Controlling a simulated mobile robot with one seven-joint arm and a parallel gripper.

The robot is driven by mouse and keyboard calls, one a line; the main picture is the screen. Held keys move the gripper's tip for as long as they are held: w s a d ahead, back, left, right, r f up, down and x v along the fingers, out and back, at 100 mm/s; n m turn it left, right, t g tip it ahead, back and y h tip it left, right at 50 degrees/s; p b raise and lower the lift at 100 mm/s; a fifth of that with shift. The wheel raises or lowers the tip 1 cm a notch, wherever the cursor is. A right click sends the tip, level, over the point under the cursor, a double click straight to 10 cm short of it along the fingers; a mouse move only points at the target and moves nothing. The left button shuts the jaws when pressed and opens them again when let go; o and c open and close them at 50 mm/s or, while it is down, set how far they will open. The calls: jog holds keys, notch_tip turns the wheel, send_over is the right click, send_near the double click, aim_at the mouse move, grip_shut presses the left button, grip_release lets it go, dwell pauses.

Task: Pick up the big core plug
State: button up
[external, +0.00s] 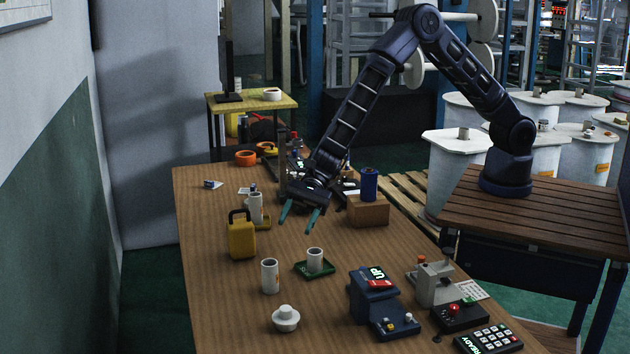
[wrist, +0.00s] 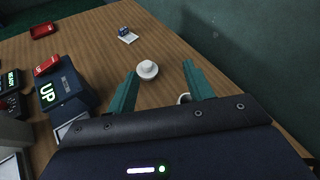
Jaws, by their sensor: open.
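A white round plug with a knob on top (external: 285,318), which I take to be the big core plug, sits on the wooden table near the bottom of the external view. It also shows in the wrist view (wrist: 147,72), beyond the fingertips and between them in the picture. My gripper (external: 300,220) is in the air above the middle of the table, with its two teal fingers pointing down. In the wrist view, the fingers (wrist: 160,70) stand apart.
A white cylinder (external: 270,276) stands near the plug; another (external: 315,260) stands on a green tray (external: 328,271). A yellow can (external: 241,240) is at left. A blue device (external: 371,295) and control boxes (external: 460,316) are at right. The table (external: 222,320) is bare left of the plug.

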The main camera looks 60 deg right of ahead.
aim_at(288, 302)
jog(key=s+a+f+m, duration=0.1)
jog(key=a+f, duration=0.1)
jog(key=f, duration=0.1)
jog(key=s+a+f+m, duration=0.1)
jog(key=s+a+f, duration=0.1)
jog(key=a+f, duration=0.1)
jog(key=s+a+f+m, duration=0.1)
jog(key=s+a+f, duration=0.1)
jog(key=f, duration=0.3)
jog(key=shift+a+f+m, duration=0.2)
jog(key=shift+f+m, duration=0.05)
jog(key=shift+m, duration=0.05)
jog(key=x, duration=0.5)
jog(key=shift+w+x, duration=0.15)
jog(key=shift+x, duration=1.25)
jog(key=shift+w+x, duration=0.15)
jog(key=shift+x, duration=1.25)
jog(key=shift+w+f, duration=0.1)
jog(key=c, duration=1.1)
